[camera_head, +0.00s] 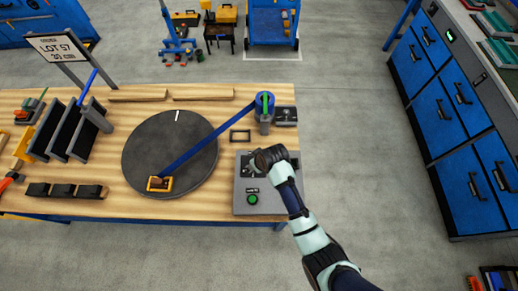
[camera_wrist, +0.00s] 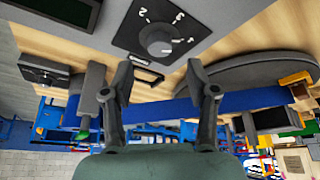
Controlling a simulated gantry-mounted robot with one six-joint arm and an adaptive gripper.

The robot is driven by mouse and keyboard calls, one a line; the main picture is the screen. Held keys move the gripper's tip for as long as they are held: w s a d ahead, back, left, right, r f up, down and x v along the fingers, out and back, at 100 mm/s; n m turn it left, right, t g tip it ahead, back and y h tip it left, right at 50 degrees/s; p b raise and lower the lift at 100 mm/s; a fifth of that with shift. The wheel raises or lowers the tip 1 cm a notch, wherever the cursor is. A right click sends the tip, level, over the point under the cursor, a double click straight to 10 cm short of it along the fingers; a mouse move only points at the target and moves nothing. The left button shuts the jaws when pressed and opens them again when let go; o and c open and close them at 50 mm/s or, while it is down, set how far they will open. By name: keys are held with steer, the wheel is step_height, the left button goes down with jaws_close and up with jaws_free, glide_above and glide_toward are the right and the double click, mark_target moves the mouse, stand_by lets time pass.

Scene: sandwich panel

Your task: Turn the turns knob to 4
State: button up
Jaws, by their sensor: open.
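The turns knob (camera_wrist: 157,40) is a round grey knob on a black dial plate (camera_wrist: 125,42) in the wrist view. White numbers 2 and 3 show beside it; further marks lie at its right, and its exact setting is hard to read. In the head view, my gripper (camera_head: 262,161) is over the grey control panel (camera_head: 243,207) and hides most of the dial. In the wrist view, my gripper (camera_wrist: 160,70) has its two dark fingers spread apart and empty. The knob lies beyond the fingertips, with no visible contact.
A green button (camera_head: 252,199) is on the panel's front part. A dark round turntable (camera_head: 160,135) stands at left, with a blue band (camera_head: 212,138) running to a post (camera_head: 265,122) behind the panel. A small black frame (camera_head: 240,136) lies nearby. The floor right of the table is clear.

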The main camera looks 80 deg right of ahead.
steer(key=v, duration=0.6)
steer(key=shift+r, duration=0.25)
steer(key=shift+s+a, duration=0.1)
